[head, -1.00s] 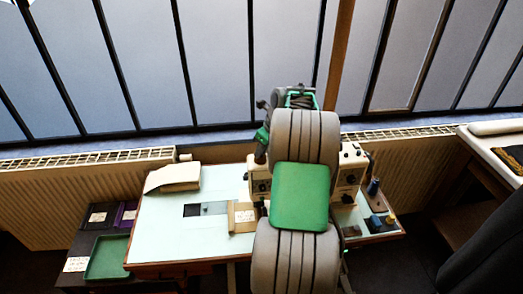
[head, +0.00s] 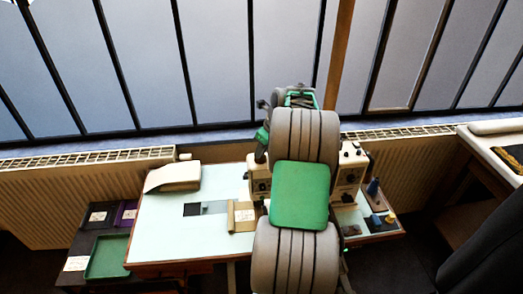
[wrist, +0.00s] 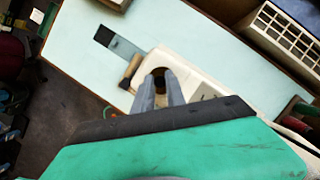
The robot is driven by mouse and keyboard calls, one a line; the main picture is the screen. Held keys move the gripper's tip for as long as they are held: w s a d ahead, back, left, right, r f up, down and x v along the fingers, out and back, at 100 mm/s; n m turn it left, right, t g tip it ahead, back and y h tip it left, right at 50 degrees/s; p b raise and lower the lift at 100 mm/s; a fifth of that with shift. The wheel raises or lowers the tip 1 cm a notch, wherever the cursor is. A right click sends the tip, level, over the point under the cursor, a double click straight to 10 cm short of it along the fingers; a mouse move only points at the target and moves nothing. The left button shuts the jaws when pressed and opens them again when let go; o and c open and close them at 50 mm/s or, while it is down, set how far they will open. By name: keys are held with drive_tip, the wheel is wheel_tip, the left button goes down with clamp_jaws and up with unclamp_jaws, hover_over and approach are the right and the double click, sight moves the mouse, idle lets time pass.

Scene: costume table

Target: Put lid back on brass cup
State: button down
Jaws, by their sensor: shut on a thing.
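My gripper (wrist: 160,92) shows in the wrist view as two grey fingers close together, pointing down over the cream sewing machine. A small dark brown thing (wrist: 158,74) shows at the fingertips, and the fingers are shut on it. It looks like the lid, but its shape is mostly hidden by the fingers. In the head view my own arm hides the gripper and the middle of the table. I cannot make out the brass cup for sure in either view.
The pale green table (head: 175,235) carries a folded cloth (head: 173,177) at back left and a tan packet (head: 241,216) near the middle. A green tray (head: 108,257) stands at left. Small blue and yellow items (head: 390,217) stand at the right end.

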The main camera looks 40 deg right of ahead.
drive_tip(key=c, duration=1.3)
unclamp_jaws()
drive_tip(key=shift+o, duration=0.2)
drive_tip(key=o, duration=0.4)
drive_tip(key=shift+o, duration=0.2)
drive_tip(key=shift+r, duration=3.55)
drive_tip(key=shift+c, duration=0.4)
clamp_jaws()
